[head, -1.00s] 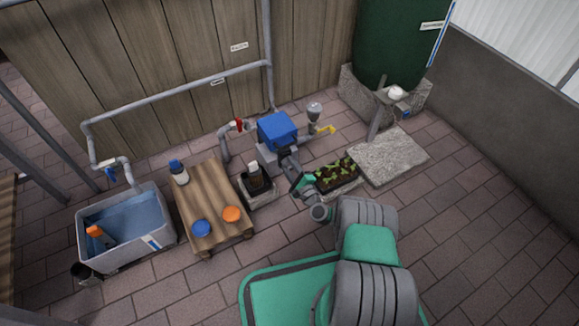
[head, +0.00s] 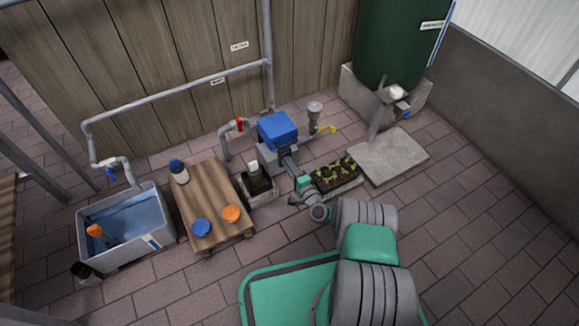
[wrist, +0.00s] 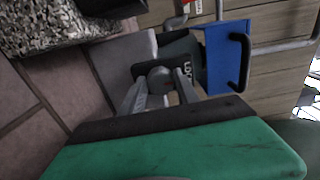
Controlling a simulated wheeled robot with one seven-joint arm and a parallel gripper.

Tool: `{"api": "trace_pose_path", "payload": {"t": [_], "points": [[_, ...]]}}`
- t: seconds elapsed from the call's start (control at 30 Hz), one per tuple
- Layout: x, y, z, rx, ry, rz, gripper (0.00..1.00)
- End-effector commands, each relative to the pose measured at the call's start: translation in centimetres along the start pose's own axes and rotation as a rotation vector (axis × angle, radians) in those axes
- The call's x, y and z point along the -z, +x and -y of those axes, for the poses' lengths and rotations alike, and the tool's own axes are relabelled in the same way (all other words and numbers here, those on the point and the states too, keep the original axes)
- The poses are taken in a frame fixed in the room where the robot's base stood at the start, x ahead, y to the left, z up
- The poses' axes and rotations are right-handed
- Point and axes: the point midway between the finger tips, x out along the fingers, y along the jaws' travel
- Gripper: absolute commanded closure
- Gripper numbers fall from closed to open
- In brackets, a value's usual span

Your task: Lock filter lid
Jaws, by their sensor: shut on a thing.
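The filter housing, with its blue lid (head: 277,129), stands on a grey base by the fence. In the wrist view the blue lid (wrist: 228,55) shows with a black bar handle (wrist: 241,62) on its far side. A dark front part with partly legible white lettering (wrist: 189,86) sits next to it, bearing a round grey knob (wrist: 159,77). My gripper (wrist: 160,86) is shut on this knob, one finger on each side. In the head view my gripper (head: 286,157) reaches the near side of the housing; its fingertips are too small to make out there.
A planter (head: 337,176) stands close to the right of my arm. A dark pot with a bottle (head: 258,182) stands left of it. A wooden pallet table (head: 212,205) with blue and orange caps and a water tub (head: 127,226) lie further left. A red-handled valve (head: 239,125) is behind.

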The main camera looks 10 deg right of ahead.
Motion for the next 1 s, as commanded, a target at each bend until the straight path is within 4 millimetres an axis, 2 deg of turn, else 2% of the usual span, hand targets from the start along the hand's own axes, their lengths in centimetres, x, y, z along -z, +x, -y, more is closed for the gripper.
{"api": "trace_pose_path", "payload": {"t": [0.33,0.37,0.6,1.0], "points": [[-0.04,-0.02,-0.06,-0.001,-0.003,0.0,1.0],[-0.04,-0.02,-0.06,-0.001,-0.003,0.0,0.61],[-0.02,-0.01,-0.04,-0.001,-0.003,0.0,0.42],[-0.29,-0.69,-0.05,-0.001,-0.001,0.009,0.42]]}}
